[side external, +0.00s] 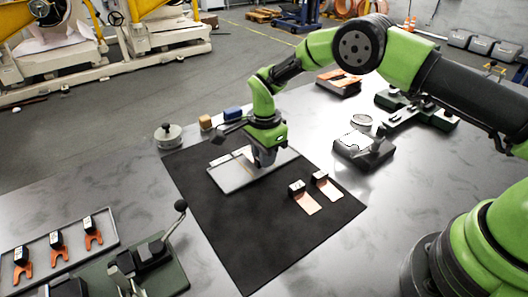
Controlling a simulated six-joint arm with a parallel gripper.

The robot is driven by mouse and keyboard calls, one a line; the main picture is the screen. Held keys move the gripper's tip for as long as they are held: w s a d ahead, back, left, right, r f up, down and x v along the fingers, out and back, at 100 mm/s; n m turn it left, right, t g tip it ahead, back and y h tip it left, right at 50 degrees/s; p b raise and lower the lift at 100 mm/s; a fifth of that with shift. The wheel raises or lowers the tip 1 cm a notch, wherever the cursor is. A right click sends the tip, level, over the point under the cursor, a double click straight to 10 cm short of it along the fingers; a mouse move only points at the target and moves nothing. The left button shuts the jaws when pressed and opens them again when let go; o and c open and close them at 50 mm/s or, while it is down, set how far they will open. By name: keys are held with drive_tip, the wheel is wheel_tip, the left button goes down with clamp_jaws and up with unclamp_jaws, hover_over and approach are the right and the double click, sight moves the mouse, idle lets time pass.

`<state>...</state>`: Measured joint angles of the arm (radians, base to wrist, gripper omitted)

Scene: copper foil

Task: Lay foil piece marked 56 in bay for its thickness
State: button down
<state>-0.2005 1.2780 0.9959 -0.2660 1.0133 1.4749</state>
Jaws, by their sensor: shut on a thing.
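My gripper (264,158) points down over the grey tray (236,183) on the black mat, low and close to its surface. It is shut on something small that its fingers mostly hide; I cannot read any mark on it. The tray's bay divisions are too small to make out, and the arm covers part of the tray. Two copper foil pieces with dark tag blocks lie on the mat to the right of the tray, one nearer (307,204) and one farther (328,189). Their marks are not legible here.
A grey rack (62,273) with several orange forked pieces and a lever device (150,262) stand at the front left. A round metal weight (168,136), a tan block (205,121) and a blue block (233,113) stand behind the mat. A gauge-like device (363,150) is right. The mat's front is clear.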

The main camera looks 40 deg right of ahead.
drive_tip(key=shift+f, duration=0.75)
idle(1.2)
drive_tip(key=c, duration=1.4)
unclamp_jaws()
drive_tip(key=shift+r, duration=1.5)
drive_tip(key=o, duration=0.6)
drive_tip(key=shift+r, duration=0.1)
drive_tip(key=shift+r, duration=1.9)
